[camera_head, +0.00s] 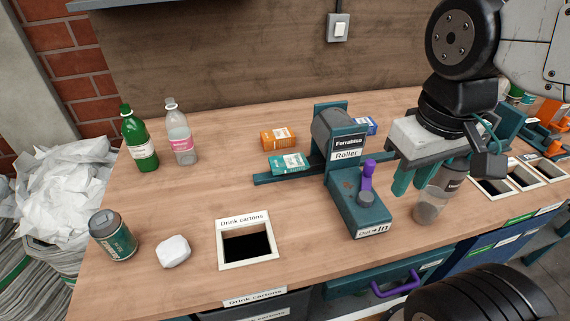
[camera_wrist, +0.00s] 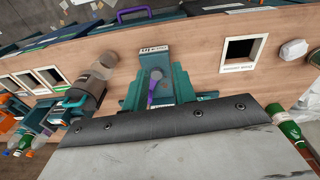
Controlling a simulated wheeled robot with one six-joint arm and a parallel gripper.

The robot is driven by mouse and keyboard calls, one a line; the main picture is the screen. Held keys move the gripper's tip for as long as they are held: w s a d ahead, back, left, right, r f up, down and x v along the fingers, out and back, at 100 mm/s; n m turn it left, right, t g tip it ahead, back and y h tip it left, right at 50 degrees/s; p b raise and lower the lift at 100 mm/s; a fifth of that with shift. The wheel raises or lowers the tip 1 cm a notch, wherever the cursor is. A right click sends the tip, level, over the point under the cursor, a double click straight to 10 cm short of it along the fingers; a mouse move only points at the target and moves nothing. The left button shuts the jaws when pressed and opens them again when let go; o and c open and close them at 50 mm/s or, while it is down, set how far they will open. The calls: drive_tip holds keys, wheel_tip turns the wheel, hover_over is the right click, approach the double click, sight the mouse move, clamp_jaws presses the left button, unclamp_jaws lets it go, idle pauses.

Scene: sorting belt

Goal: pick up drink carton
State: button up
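Small cartons lie on the wooden bench around the roller machine (camera_head: 340,140). An orange carton (camera_head: 278,138) and a teal carton (camera_head: 289,163) lie left of it, the teal one close to its flat side arm. A blue carton (camera_head: 365,125) is partly hidden behind the machine. Which one is the drink carton I cannot tell. My gripper (camera_head: 427,186) hangs above the bench to the right of the machine, fingers apart. In the wrist view the fingers (camera_wrist: 156,88) are spread over the machine, with no carton seen between them. The cartons are not visible there.
A "Drink cartons" opening (camera_head: 247,246) is in the bench front. A can (camera_head: 113,236), white lump (camera_head: 173,251), green bottle (camera_head: 140,140) and clear bottle (camera_head: 180,135) stand left. The bench's middle left is clear.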

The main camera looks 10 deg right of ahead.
drive_tip(key=w+f+n+g+h, duration=0.2)
drive_tip(key=w+f+n+h, duration=0.4)
drive_tip(key=n, duration=0.5)
drive_tip(key=n+t+h, duration=0.5)
drive_tip(key=n+t, duration=0.7)
drive_tip(key=n, duration=2.1)
approach(281, 173)
drive_tip(key=shift+v, duration=1)
drive_tip(key=shift+d, duration=0.1)
drive_tip(key=x, duration=0.9)
drive_tip(key=shift+w+d, duration=0.15)
drive_tip(key=shift+w, duration=0.15)
drive_tip(key=shift+f, duration=0.1)
clamp_jaws()
